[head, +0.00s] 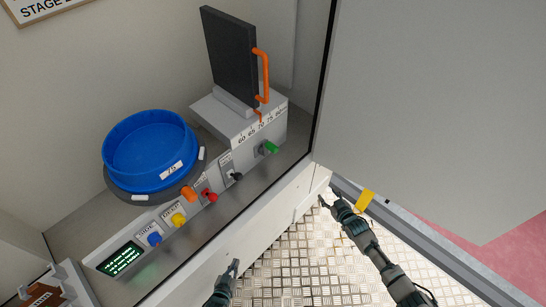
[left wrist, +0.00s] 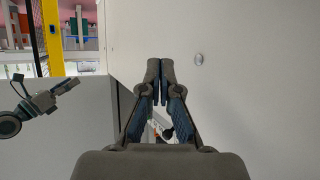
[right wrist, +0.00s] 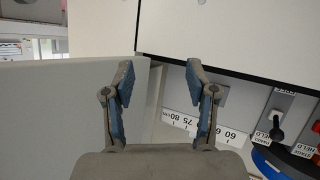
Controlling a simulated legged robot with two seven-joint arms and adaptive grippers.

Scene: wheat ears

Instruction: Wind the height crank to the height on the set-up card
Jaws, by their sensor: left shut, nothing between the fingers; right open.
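The height scale (head: 262,123), marked from 60 to about 80, runs along the front of the grey block under the upright black panel (head: 230,55). A thin orange pointer stands near 70. A green-ended crank (head: 270,147) sticks out of the block below the scale. I cannot read a set-up card; the dark display (head: 120,258) with green text is too small to read. My left gripper (head: 235,265) is shut and empty, low in front of the cabinet. My right gripper (head: 326,203) is open and empty, below and right of the crank. The scale also shows in the right wrist view (right wrist: 182,121).
A blue round tub (head: 150,145) stands left of the block. Orange, red, yellow, blue and black knobs line the front panel. A large grey panel (head: 430,100) fills the upper right. The patterned metal floor (head: 300,255) below is clear around my arms.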

